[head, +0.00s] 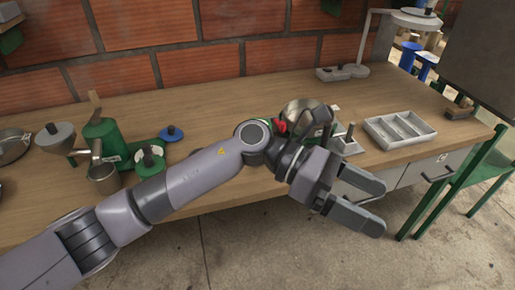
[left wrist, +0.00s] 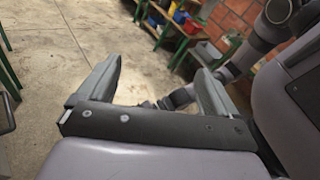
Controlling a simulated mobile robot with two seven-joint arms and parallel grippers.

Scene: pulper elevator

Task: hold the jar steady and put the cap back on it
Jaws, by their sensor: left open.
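My left gripper (head: 372,207) is open and empty, past the table's front edge with its fingers pointing right and down. A blue disc with a dark knob (head: 171,133), perhaps a cap, lies on the table at left, apart from the gripper. A round green item with a pale top (head: 150,160) stands near it. Grey jointed arm links, probably my right arm (left wrist: 240,62), show in the left wrist view; the fingers are hidden.
A green hand-cranked machine (head: 103,135) and a metal cup (head: 103,179) stand at left. A silver bowl (head: 301,112) and a red part (head: 280,125) are partly hidden behind my arm. A compartmented tray (head: 400,130) lies right. The back middle of the table is clear.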

